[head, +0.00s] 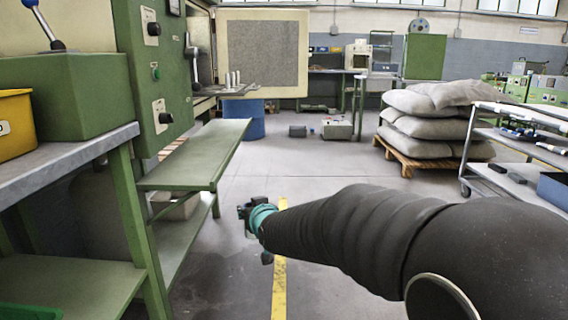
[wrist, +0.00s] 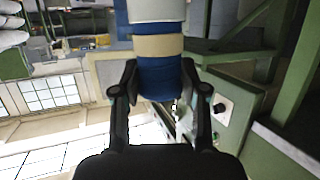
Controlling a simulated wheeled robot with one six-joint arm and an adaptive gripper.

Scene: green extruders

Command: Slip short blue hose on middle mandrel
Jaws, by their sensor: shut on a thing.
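The short blue hose (wrist: 158,76) is between the two fingers of my gripper (wrist: 160,84) in the wrist view. It has a beige band and a pale end at the top of the picture. My gripper is shut on it. In the head view my gripper (head: 250,215) is at the end of my arm, over the floor aisle; the hose cannot be made out there. The middle mandrel (head: 233,79) is apart from my gripper.
A green bench (head: 195,155) juts out at the left, close to my gripper. A blue drum (head: 243,118) stands beyond it. Sacks on a pallet (head: 432,120) and a metal cart (head: 520,140) are at the right. The floor between is clear, with a yellow line (head: 280,265).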

